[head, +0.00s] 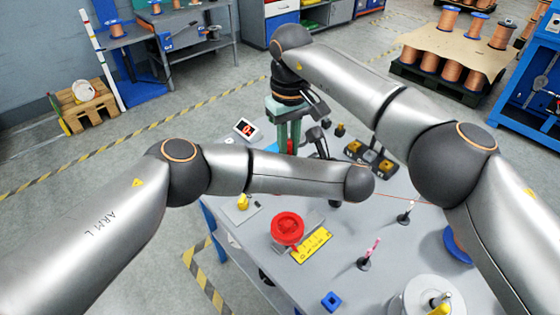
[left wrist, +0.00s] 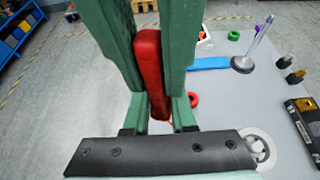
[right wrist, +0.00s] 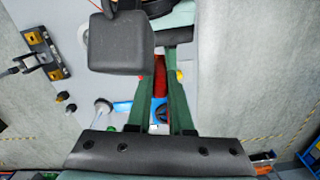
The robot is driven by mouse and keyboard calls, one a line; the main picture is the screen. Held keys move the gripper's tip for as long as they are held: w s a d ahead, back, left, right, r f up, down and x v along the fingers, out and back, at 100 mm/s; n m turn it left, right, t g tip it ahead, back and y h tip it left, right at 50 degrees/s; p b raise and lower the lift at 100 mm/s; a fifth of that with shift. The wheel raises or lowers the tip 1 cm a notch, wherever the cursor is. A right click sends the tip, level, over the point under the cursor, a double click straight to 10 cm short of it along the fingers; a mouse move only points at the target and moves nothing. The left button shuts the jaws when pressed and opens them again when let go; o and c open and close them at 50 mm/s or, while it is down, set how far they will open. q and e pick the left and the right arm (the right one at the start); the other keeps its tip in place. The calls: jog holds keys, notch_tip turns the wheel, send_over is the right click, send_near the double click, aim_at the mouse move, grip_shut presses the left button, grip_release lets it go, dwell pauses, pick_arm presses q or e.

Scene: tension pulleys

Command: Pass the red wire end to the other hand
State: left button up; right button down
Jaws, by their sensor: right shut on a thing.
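The red wire end (left wrist: 150,70) shows as a long red piece between the green fingers of my left gripper (left wrist: 150,35) in the left wrist view. Those fingers stand close on both sides of it; whether they press on it I cannot tell. In the right wrist view my right gripper (right wrist: 160,75) is shut on the same red piece (right wrist: 159,78). A dark block partly covers that gripper's far end. In the head view the green fingers (head: 288,125) meet above the table's far side, and the arms hide most of the red piece.
The grey table (head: 330,270) carries a red spool (head: 287,229), a yellow plate (head: 311,245), upright posts (head: 367,255) and a blue block (head: 331,301). A thin copper wire (head: 400,200) crosses the table's right side.

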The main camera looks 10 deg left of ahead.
pick_arm(q)
grip_shut()
pick_arm(e)
jog(key=c, duration=0.7)
grip_release()
jog(key=shift+c, duration=0.2)
